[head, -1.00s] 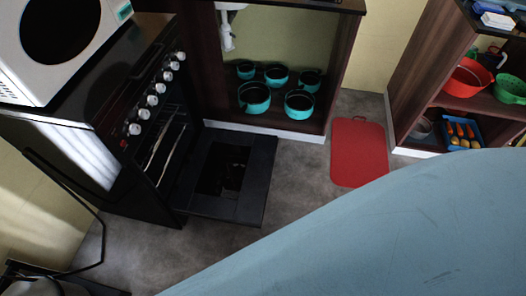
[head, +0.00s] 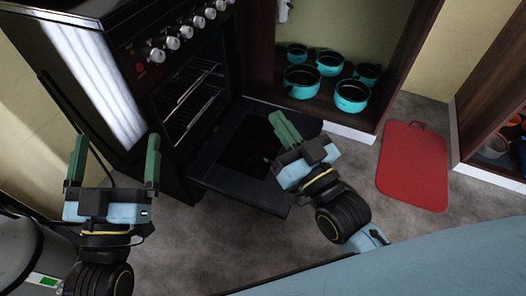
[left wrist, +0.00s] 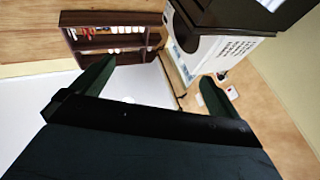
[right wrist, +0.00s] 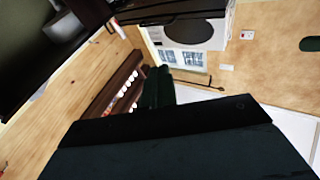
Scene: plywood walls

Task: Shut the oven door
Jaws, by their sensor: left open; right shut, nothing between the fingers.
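The black oven (head: 150,110) stands at the left in the head view, with racks (head: 190,100) visible inside. Its door (head: 236,196) is folded down, open, and lies low and roughly flat in front of the cavity. My right gripper (head: 284,128) is shut and empty; in the head view it overlaps the right part of the door, and whether it touches cannot be told. It also shows in the right wrist view (right wrist: 158,88). My left gripper (head: 114,165) is open and empty, left of the door and in front of the oven's side. It also shows in the left wrist view (left wrist: 155,85).
An open cabinet with several turquoise pots (head: 351,96) stands right of the oven. A red board (head: 412,165) lies on the floor further right. A shelf unit (head: 495,110) is at the right edge. Grey floor (head: 200,245) is clear in front of the door.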

